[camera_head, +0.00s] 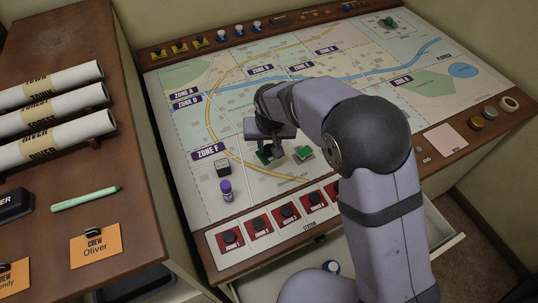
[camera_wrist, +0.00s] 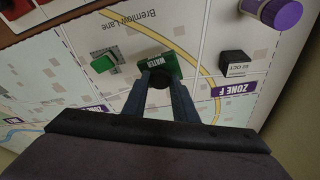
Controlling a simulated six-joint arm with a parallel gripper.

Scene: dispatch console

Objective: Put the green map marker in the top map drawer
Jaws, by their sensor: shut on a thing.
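My gripper (camera_head: 270,147) is low over the map board near the Zone F label. In the wrist view its fingers (camera_wrist: 161,82) are shut on a green piece (camera_wrist: 163,64) with white lettering that looks like "WATER". The green piece also shows under the gripper in the head view (camera_head: 264,158), partly hidden. I cannot tell whether it touches the board. An open drawer (camera_head: 298,264) shows below the console's front edge, partly hidden by my arm.
A dark block (camera_head: 223,167) and a purple marker (camera_head: 227,190) stand left of my gripper. Red button panels (camera_head: 257,224) line the front edge. Another green piece (camera_head: 387,22) is at the far right.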

